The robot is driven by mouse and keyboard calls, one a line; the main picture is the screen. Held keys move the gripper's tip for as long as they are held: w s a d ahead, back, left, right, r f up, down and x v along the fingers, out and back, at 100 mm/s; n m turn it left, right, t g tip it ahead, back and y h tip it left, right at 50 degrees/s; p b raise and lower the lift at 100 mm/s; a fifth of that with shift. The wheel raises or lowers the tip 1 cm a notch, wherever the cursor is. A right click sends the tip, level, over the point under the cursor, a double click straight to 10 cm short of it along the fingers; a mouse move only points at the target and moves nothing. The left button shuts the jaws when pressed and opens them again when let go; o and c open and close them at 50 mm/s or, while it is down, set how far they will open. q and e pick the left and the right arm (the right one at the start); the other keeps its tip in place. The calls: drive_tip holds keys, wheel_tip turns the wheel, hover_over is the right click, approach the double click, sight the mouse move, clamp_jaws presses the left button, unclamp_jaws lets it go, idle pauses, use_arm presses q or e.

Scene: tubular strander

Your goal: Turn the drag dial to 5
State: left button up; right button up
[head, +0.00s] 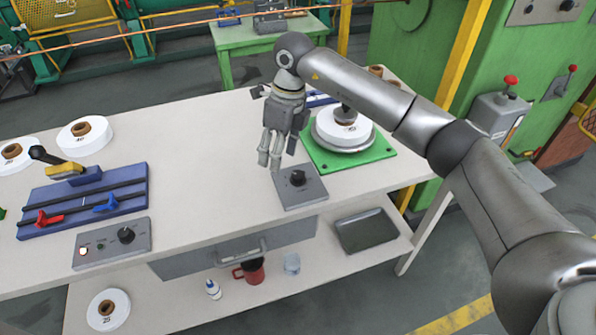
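A black dial (298,177) sits on a small grey box (302,194) at the front edge of the table. I cannot read its markings or setting at this size. A second black dial (126,235) is on a grey panel (90,246) at the left, beside a lit button. Which is labelled drag is not legible. My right gripper (277,155) points down, a little above and to the left of the dial on the small box, apart from it. Its fingers look spread, with nothing between them. My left gripper is not in view.
A blue fixture (75,203) with red and blue clamps and white spools (85,135) are at left. The middle of the tabletop (200,175) is clear.

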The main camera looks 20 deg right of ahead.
drive_tip(key=r+h, duration=0.2)
hover_over(298, 174)
drive_tip(key=shift+m, duration=0.3)
wheel_tip(298, 174, down, 11)
drive_tip(key=shift+f+p, duration=0.1)
drive_tip(key=shift+p, duration=1)
drive_tip(key=c, duration=1)
drive_tip(key=shift+c, duration=0.2)
